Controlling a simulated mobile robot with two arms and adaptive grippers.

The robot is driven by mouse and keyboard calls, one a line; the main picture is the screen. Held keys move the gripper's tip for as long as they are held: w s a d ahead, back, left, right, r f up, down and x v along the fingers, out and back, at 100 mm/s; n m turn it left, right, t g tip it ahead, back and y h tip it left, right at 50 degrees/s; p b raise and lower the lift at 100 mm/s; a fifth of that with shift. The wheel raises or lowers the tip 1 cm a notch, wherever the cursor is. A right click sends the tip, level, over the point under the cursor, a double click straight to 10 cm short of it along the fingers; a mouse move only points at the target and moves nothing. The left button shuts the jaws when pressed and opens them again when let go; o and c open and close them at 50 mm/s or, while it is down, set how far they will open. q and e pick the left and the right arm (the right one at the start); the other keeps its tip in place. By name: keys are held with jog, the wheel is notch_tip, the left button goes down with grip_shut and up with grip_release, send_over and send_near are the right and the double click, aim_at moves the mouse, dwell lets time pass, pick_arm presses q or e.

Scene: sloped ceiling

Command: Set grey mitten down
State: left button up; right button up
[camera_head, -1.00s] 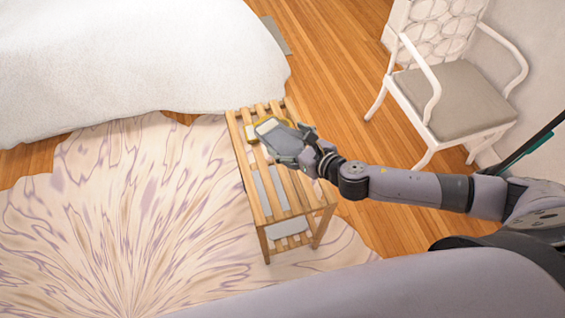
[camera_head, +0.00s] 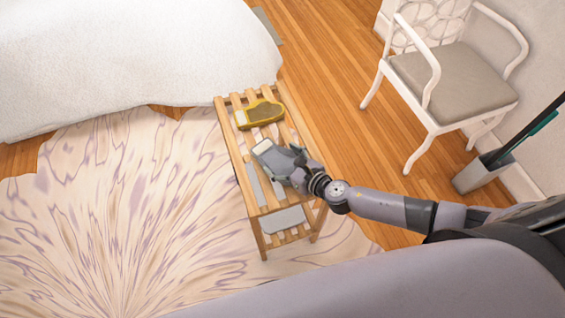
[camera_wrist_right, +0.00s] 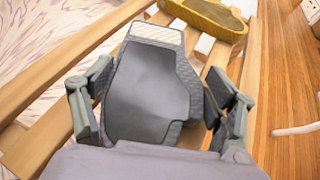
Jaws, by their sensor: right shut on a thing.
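The grey mitten (camera_head: 272,158) has a pale cuff and is over the middle of the slatted wooden rack (camera_head: 239,158). My right gripper (camera_head: 285,165) is shut on it. In the right wrist view the grey mitten (camera_wrist_right: 150,95) lies between the two fingers of my right gripper (camera_wrist_right: 160,105), cuff pointing away from the wrist. I cannot tell whether the mitten touches the slats. My left gripper is not in view.
A yellow mitten (camera_head: 260,113) lies on the far end of the rack top. Grey items (camera_head: 284,219) show on the lower shelf. A white chair (camera_head: 450,85) stands at right, a bed (camera_head: 130,60) at upper left. Near slats look bare.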

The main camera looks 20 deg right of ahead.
jog(key=shift+f, duration=0.15)
jog(key=o, duration=1.1)
jog(key=shift+o, duration=0.2)
jog(key=shift+r, duration=0.3)
jog(key=v, duration=1)
jog(key=shift+s+d+f, duration=0.15)
jog(key=shift+s, duration=0.2)
jog(key=shift+s+d+r, duration=0.25)
jog(key=shift+s+r, duration=0.1)
jog(key=shift+s, duration=0.15)
